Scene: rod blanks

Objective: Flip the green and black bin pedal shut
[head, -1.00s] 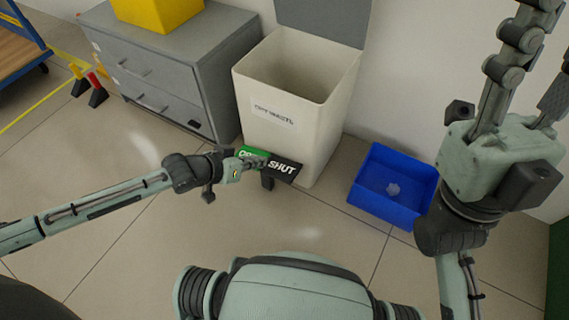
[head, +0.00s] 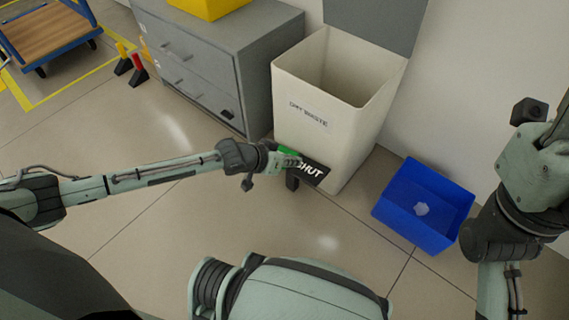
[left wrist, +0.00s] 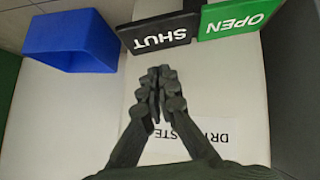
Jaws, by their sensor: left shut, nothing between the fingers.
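The cream bin (head: 300,137) stands with its grey lid (head: 375,22) raised. At its foot is the two-part pedal: a green OPEN half (head: 288,149) and a black SHUT half (head: 313,173). My left gripper (head: 292,161) is at the pedal, hiding much of the green half. In the left wrist view, its fingers (left wrist: 157,92) are shut and empty, in front of the bin's label. The black half (left wrist: 160,35) and green half (left wrist: 240,18) show beyond the fingertips there; I cannot tell whether they touch.
A blue tub (head: 405,229) with a crumpled pale piece inside sits right of the bin; it also shows in the left wrist view (left wrist: 68,42). A grey drawer cabinet (head: 195,75) stands left of the bin. The floor in front is clear.

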